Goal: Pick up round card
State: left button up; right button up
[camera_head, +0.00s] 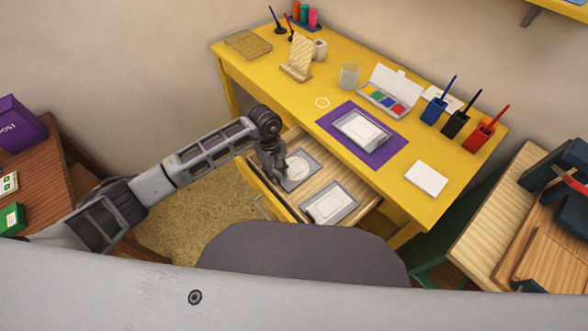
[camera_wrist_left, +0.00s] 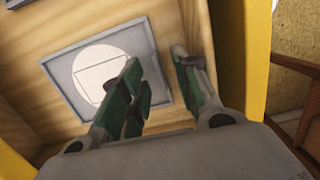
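The round card (camera_head: 297,169) is a white disc lying in a square grey tray in the open drawer of the yellow desk. In the left wrist view the round card (camera_wrist_left: 98,62) shows a faint line across it, and its grey tray (camera_wrist_left: 60,75) rests on the wooden drawer bottom. My left gripper (camera_head: 279,170) is down at the left edge of this tray. In the left wrist view my left gripper (camera_wrist_left: 162,82) has green-padded fingers spread apart with nothing between them. One finger covers part of the card's lower right side. My right gripper does not show.
A second grey tray with a rectangular white card (camera_head: 329,204) lies beside it in the drawer. The drawer walls (camera_wrist_left: 235,50) are close to the fingers. On the yellow desk (camera_head: 290,98) are a purple mat (camera_head: 375,157), paint box (camera_head: 388,90), glass (camera_head: 349,76) and pen cups (camera_head: 455,124).

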pick_arm(q)
jog(key=shift+d+f, duration=0.1)
jog(key=shift+f, duration=0.85)
grip_shut()
